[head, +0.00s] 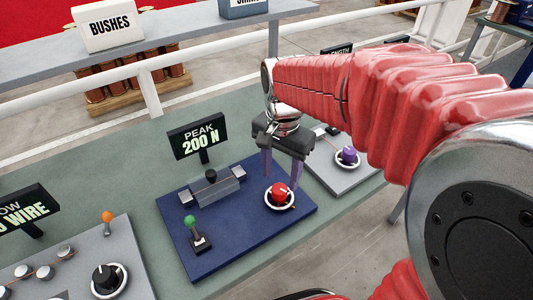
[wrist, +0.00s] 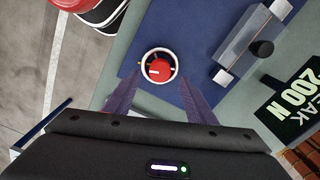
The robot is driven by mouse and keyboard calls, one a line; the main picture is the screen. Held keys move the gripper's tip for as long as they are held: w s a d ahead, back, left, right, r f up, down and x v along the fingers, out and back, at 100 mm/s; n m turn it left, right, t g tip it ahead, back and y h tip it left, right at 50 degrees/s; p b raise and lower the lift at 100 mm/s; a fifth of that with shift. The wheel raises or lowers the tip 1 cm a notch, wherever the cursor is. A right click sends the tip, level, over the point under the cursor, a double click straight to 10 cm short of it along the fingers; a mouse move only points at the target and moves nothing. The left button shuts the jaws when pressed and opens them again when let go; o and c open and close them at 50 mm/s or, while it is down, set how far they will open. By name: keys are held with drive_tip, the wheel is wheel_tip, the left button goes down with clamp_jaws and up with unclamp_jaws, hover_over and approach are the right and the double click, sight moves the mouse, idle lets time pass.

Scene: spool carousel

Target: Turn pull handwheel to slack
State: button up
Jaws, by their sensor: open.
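The red handwheel (head: 279,192) is a round red knob in a white ring on the blue panel (head: 232,245). It also shows in the wrist view (wrist: 160,68), with a pale pointer mark on its top; no readable "slack" label shows. My gripper (head: 282,178) points down just over the red knob. In the wrist view its two purple fingers (wrist: 158,92) are open and spread apart, with the knob between and just beyond their tips. I cannot tell whether either finger touches it. A black sign (head: 198,135) behind the panel reads "PEAK 200 N".
The blue panel also holds a green-topped lever (head: 190,220) and a grey clamp block (head: 212,187). A grey panel with a purple knob (head: 347,157) is to the right. A panel with a black knob (head: 107,279) and an orange lever (head: 107,216) is at left.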

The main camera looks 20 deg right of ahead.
sight(280, 188)
drive_tip(key=shift+f, duration=2.7)
drive_tip(key=c, duration=1)
